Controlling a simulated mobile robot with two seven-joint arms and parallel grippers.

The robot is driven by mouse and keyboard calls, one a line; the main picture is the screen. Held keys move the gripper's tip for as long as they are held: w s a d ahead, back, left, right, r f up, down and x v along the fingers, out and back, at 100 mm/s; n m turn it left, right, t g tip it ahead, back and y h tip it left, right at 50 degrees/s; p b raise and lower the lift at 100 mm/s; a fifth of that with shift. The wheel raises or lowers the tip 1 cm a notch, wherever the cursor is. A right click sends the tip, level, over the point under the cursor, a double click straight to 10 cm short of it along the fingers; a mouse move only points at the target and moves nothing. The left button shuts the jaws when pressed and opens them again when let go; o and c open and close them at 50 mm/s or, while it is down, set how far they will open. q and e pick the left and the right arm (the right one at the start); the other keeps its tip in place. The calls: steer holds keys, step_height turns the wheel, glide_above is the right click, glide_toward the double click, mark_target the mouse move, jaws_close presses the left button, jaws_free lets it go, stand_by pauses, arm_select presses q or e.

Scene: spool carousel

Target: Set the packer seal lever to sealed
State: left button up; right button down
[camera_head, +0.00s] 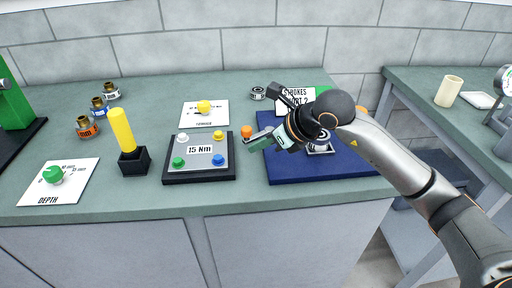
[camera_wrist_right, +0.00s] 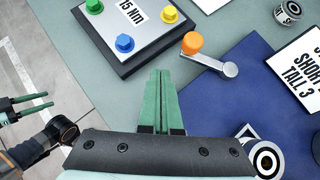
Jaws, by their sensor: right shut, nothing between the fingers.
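A lever with an orange knob (camera_head: 246,131) and a short grey arm stands at the left edge of a dark blue board (camera_head: 290,172). In the right wrist view its orange knob (camera_wrist_right: 192,43) is just ahead and right of my fingertips, with the grey arm running down to the right. I see no seal label on it. My right gripper (camera_head: 252,142) has green fingers; they are shut, empty, and look apart from the knob. They also show in the wrist view (camera_wrist_right: 161,75). My left gripper (camera_wrist_right: 20,106) shows only at the wrist view's left edge, its fingers parted and empty.
Left of the lever is a black-framed panel (camera_head: 170,180) with coloured knobs marked 15 Nm. A yellow-handled tool (camera_head: 121,130), cards and several brass-coloured fittings stand farther left. A black-and-white round piece (camera_wrist_right: 267,161) is on the blue board. A sign stands behind it.

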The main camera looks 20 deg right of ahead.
arm_select(q)
steer(key=shift+w+d+r, duration=0.15)
steer(key=shift+w, duration=0.1)
arm_select(e)
steer(key=s+r, duration=0.7)
steer(key=shift+d, duration=0.2)
